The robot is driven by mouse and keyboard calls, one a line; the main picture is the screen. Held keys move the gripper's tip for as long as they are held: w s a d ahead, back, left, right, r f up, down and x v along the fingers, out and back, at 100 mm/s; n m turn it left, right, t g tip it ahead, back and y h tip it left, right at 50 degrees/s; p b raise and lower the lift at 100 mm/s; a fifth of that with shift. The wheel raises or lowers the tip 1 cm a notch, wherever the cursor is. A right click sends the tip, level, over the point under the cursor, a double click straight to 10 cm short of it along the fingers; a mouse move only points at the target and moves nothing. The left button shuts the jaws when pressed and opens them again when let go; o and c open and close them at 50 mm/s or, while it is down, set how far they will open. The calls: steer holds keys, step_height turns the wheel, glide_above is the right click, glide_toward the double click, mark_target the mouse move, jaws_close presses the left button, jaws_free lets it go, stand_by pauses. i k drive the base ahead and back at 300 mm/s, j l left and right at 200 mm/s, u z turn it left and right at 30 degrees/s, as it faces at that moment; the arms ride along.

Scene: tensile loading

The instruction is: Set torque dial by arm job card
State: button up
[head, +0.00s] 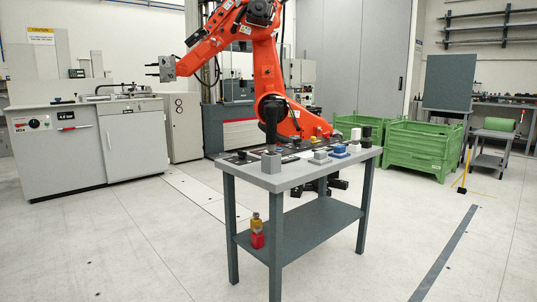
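A round black dial (34,123) with red beside it sits on the front of the grey cabinet (60,165) at the left. A small black display with white characters (66,115) is to its right; its reading is too small to tell. I cannot tell whether this is the torque dial, nor read its setting. I cannot make out a job card. A large orange industrial arm (265,70) stands behind the table, its grey gripping end pointing left above the cabinets. My own gripper is not in view.
A grey table (270,182) with several small blocks and fixtures stands in the middle. A red and yellow object (257,232) is on its lower shelf. Green crates (415,148) stand behind right.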

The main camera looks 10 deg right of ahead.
mark_target(243, 154)
steer(key=i+l+u, duration=0.1)
steer(key=i+l, duration=0.3)
steer(key=l, duration=0.2)
steer(key=i+l+u, duration=0.25)
steer(key=l, duration=0.4)
steer(key=i+l, duration=0.3)
steer(key=i+l+u, duration=0.15)
steer(key=l, duration=0.2)
steer(key=i+l+u, duration=0.1)
steer(key=l, duration=0.25)
steer(key=i+l, duration=0.3)
steer(key=i+l+u, duration=0.25)
steer(key=i+l, duration=0.2)
steer(key=l, duration=0.3)
steer(key=i+l, duration=0.15)
steer(key=l, duration=0.2)
steer(key=i+l+u, duration=0.15)
steer(key=l, duration=0.25)
